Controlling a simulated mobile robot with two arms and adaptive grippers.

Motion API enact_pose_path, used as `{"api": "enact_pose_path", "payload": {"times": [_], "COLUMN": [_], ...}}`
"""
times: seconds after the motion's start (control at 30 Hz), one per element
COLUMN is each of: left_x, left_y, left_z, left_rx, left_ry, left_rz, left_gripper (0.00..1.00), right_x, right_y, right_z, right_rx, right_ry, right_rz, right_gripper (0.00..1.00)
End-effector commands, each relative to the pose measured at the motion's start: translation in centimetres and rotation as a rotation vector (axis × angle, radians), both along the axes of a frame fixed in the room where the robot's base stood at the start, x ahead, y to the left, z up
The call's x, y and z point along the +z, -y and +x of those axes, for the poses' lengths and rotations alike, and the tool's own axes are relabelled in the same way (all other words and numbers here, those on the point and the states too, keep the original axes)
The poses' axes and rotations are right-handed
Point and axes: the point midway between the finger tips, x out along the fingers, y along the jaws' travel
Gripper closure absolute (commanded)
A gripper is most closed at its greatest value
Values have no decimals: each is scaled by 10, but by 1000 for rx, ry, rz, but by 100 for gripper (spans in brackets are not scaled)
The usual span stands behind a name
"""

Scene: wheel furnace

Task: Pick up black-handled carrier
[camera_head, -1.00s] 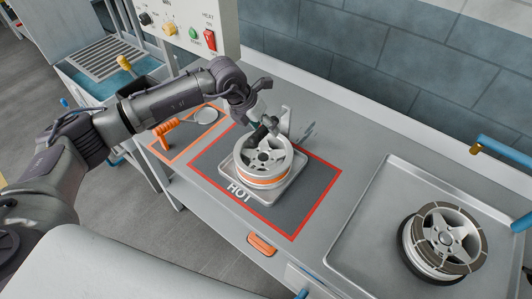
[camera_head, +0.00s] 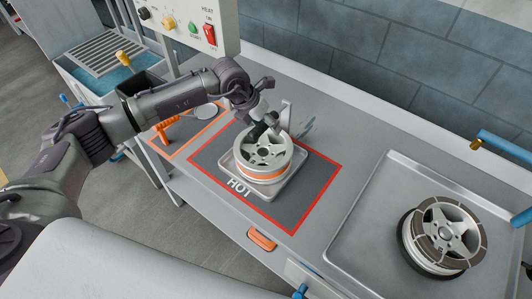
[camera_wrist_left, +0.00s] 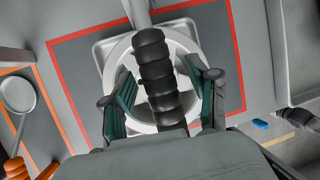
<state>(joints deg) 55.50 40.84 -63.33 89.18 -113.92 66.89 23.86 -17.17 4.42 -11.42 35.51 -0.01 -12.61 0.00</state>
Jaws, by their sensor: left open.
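The carrier is a metal tray (camera_head: 295,178) with an upright metal post (camera_head: 287,113) at its back and a ribbed black handle (camera_wrist_left: 155,72). It stands on the dark pad marked HOT. A silver wheel (camera_head: 247,160) with an orange band low on its side sits on the tray, under the handle. My left gripper (camera_head: 262,122) is over the wheel at the handle. In the left wrist view the open fingers (camera_wrist_left: 162,90) stand on either side of the black handle, with gaps showing. The gripper partly hides the handle in the head view.
A red-bordered hot pad (camera_head: 305,210) surrounds the carrier. An orange-handled tool with a round head (camera_head: 206,111) lies to its left. A large tray (camera_head: 365,220) at right holds a second wheel (camera_head: 452,238). A control box (camera_head: 185,20) and tiled wall stand behind.

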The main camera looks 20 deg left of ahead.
Motion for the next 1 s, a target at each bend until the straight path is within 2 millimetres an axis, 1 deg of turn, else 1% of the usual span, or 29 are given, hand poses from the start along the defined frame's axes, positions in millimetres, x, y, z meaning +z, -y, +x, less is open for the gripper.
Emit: {"api": "enact_pose_path", "payload": {"times": [0.33,0.37,0.7,0.9,0.93,1.0], "left_x": [-1,-1,-1,-1,3,3], "left_y": [0,0,0,-1,0,0], "left_z": [0,0,0,0,2,2], "left_rx": [0,0,0,0,0,0], "left_ry": [0,0,0,0,7,7], "left_rz": [0,0,1,1,-3,-3], "left_gripper": [40,43,100,100,100,100], "right_x": [-1,-1,-1,-1,-1,-1], "right_y": [0,0,2,3,3,3], "right_z": [0,0,0,0,0,0], "right_rx": [1,1,2,3,3,3], "right_ry": [0,0,0,0,0,0], "right_rz": [0,0,-3,-4,-4,-4], "right_gripper": [26,26,26,26,26,26]}}
